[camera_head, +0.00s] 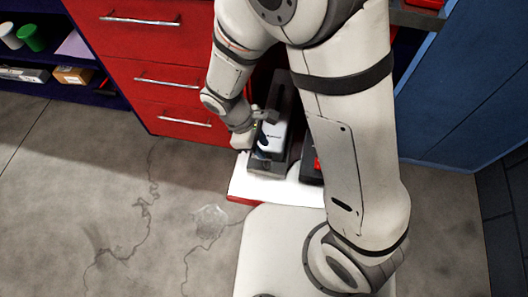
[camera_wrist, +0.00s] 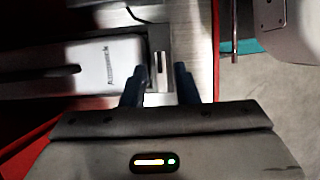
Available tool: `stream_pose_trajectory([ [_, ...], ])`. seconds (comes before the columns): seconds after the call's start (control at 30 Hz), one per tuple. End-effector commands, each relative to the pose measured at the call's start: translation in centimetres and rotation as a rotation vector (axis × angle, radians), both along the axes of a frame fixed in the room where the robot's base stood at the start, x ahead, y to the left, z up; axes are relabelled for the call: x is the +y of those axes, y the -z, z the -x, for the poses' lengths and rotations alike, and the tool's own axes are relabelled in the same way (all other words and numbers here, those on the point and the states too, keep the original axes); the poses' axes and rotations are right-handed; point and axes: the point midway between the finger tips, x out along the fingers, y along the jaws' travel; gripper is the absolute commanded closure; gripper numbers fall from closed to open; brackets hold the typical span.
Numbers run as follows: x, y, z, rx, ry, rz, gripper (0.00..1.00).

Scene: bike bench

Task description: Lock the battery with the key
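A white and grey battery (camera_wrist: 108,65) with dark lettering lies in a dark grey holder; it also shows in the head view (camera_head: 273,138). In the wrist view a small grey metal block (camera_wrist: 165,88) with a narrow pale upright slot or strip sits at the battery's right end. My gripper (camera_wrist: 160,72) has its two dark blue fingers apart, one on either side of this block. I cannot tell whether they touch it. I cannot make out a key; the pale strip may be a key edge-on or only a slot. In the head view my arm partly hides this spot.
The battery's holder stands on a white, red-edged surface (camera_head: 245,188). A red drawer cabinet (camera_head: 150,65) stands behind, close to my arm. A dark shelf (camera_head: 60,95) with cups and boxes is at left, a blue cabinet (camera_head: 465,100) at right. Grey floor is clear at lower left.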

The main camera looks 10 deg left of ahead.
Motion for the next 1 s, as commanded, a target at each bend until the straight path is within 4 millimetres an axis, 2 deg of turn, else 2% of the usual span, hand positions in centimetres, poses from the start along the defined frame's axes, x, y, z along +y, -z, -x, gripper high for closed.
stream_pose_trajectory([
  [0.03,-0.3,1.0,0.0,0.001,0.000,0.001,0.73],
  [0.2,-1.1,2.7,0.1,0.001,0.001,0.001,0.73],
  [0.57,-1.2,3.0,0.1,-0.001,0.001,-0.002,0.73],
  [0.9,-1.2,3.0,0.1,-0.001,0.000,-0.002,1.00],
  [1.0,-1.2,3.0,0.1,-0.001,0.000,-0.002,1.00],
])
